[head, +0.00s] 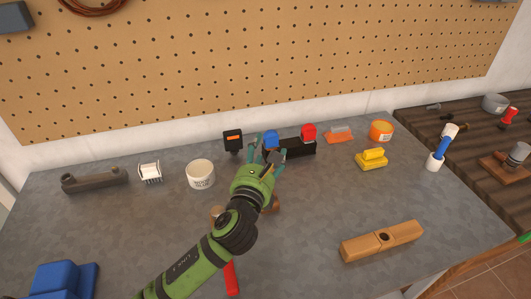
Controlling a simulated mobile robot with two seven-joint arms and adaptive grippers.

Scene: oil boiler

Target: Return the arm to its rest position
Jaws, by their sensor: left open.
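My left gripper (266,152) shows in the head view, its arm coming in from the bottom left over the grey worktop. Its teal fingers are apart, with nothing seen held between them. The fingers overlap the left end of a black block (300,148) in the picture; I cannot tell whether they touch it. A blue knob (271,138) and a red knob (308,132) stand at this block. The gripper and arm partly hide a brown thing and a red handle (231,279) on the worktop. My right gripper is not in view.
A white tub (200,174), a black device (232,141), a yellow block (371,159) and an orange tub (381,130) stand around the gripper. A wooden block (382,241) lies front right, blue blocks (62,280) front left. A pegboard (250,60) rises behind.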

